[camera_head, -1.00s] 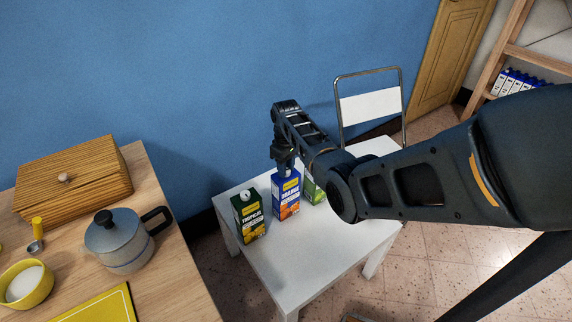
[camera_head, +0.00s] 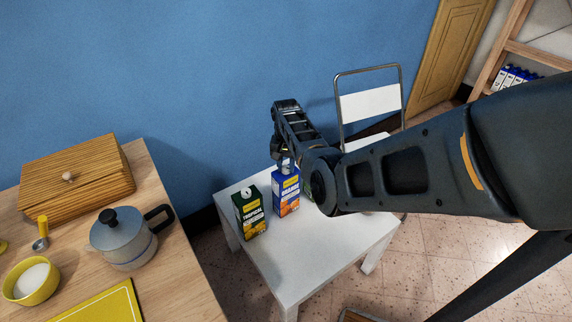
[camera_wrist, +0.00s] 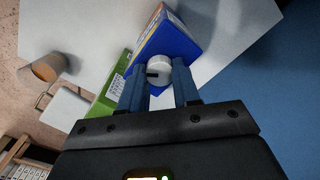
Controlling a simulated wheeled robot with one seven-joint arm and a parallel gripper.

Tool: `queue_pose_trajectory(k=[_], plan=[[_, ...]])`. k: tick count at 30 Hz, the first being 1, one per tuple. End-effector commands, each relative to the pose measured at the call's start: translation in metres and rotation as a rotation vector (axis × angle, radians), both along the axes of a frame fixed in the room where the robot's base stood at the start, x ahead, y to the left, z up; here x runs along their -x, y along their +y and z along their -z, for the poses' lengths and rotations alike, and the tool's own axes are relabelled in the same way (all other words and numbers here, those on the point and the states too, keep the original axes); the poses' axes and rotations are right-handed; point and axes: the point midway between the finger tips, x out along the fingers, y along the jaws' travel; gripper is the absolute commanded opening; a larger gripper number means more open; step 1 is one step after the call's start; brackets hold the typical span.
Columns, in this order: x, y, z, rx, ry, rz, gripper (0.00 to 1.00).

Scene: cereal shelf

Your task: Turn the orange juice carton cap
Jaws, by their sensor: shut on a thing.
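The blue orange juice carton (camera_head: 286,193) stands upright on the white table, and its blue side and top also show in the wrist view (camera_wrist: 176,38). Its round white cap (camera_wrist: 159,66) sits between the two fingers of my gripper (camera_wrist: 160,76). The fingers are shut on the cap, one on each side. In the head view my gripper (camera_head: 283,157) is above the carton top, and my arm hides much of the contact.
A dark green tropical juice carton (camera_head: 250,213) stands just left of the orange one. A lighter green carton (camera_wrist: 108,97) shows beside it in the wrist view. The white table (camera_head: 290,259) is clear in front. A chair (camera_head: 370,106) stands behind.

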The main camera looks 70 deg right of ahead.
Motion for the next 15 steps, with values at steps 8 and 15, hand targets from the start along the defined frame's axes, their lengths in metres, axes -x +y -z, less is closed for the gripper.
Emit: queue_pose_trajectory(k=[8,15], plan=[[-0.0009,0.0000,-0.0006,0.000,-0.001,0.253,0.01],[-0.0010,-0.0002,-0.0007,0.001,-0.001,0.429,0.01]])
